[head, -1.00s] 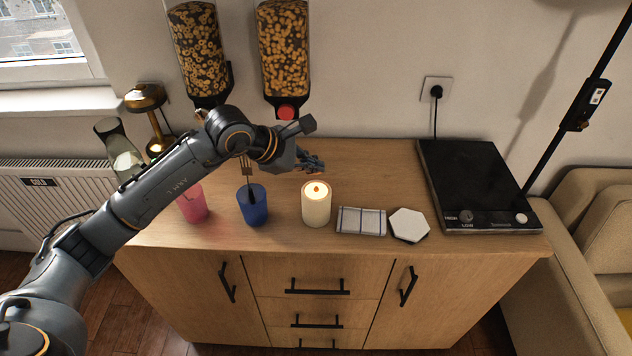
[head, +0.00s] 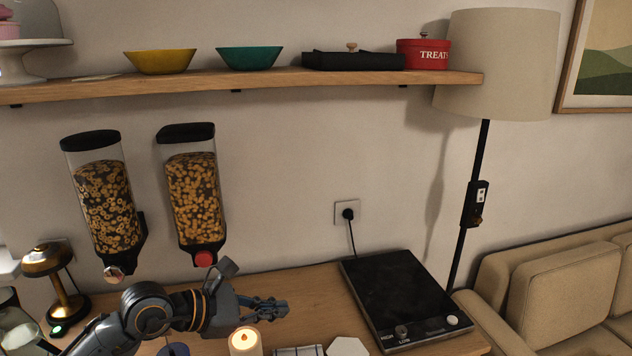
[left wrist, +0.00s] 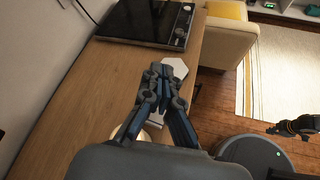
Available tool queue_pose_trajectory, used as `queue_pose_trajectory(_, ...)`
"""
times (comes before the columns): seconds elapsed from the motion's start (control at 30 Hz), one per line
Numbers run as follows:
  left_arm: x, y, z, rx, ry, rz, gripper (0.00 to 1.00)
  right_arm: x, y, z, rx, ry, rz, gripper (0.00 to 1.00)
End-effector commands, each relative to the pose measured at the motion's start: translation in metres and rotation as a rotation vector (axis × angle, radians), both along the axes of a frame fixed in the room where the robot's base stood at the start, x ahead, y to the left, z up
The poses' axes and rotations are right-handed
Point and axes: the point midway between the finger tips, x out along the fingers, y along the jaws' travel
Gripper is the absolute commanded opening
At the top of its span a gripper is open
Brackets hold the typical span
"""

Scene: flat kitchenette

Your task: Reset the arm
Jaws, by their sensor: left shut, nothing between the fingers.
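My left arm comes in from the lower left of the head view. Its gripper (head: 272,308) is shut and empty, held above the wooden counter (head: 305,290) behind and right of the lit candle (head: 245,342). In the left wrist view the left gripper (left wrist: 160,74) has its fingers together with nothing between them. The candle is mostly hidden behind the gripper there. A dark part of my right arm (left wrist: 300,127) with an orange ring shows at the right edge of that view; its fingers cannot be made out.
A black hotplate (head: 405,300) lies on the counter's right. Two cereal dispensers (head: 194,190) hang behind the arm, under a shelf (head: 270,80). A floor lamp (head: 497,65) stands right.

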Motion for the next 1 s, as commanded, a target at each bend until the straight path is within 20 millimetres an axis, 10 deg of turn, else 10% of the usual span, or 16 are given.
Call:
queue_pose_trajectory(0.17, -0.041, -0.054, 0.071, -0.746, 0.177, 0.027, 0.00, 0.000, 0.000, 0.000, 0.000, 0.000, 0.000, 0.00)
queue_pose_trajectory(0.37, -0.038, 0.004, 0.115, -1.549, 0.470, 0.271, 0.00, 0.000, 0.000, 0.000, 0.000, 0.000, 0.000, 0.00)
queue_pose_trajectory(0.53, -0.031, 0.089, 0.059, -2.152, 0.749, 0.666, 0.00, 0.000, 0.000, 0.000, 0.000, 0.000, 0.000, 0.00)
queue_pose_trajectory(0.73, -0.078, 0.146, -0.073, -2.637, 1.025, 1.312, 0.00, 0.000, 0.000, 0.000, 0.000, 0.000, 0.001, 0.00)
queue_pose_trajectory(0.77, -0.090, 0.148, -0.091, 2.566, -1.011, -1.352, 0.00, 0.000, 0.000, 0.000, 0.000, 0.000, 0.000, 0.00)
queue_pose_trajectory(1.0, -0.187, 0.140, -0.186, 1.934, -0.826, -1.466, 0.00, 0.000, 0.000, 0.000, 0.000, 0.000, 0.001, 0.00)
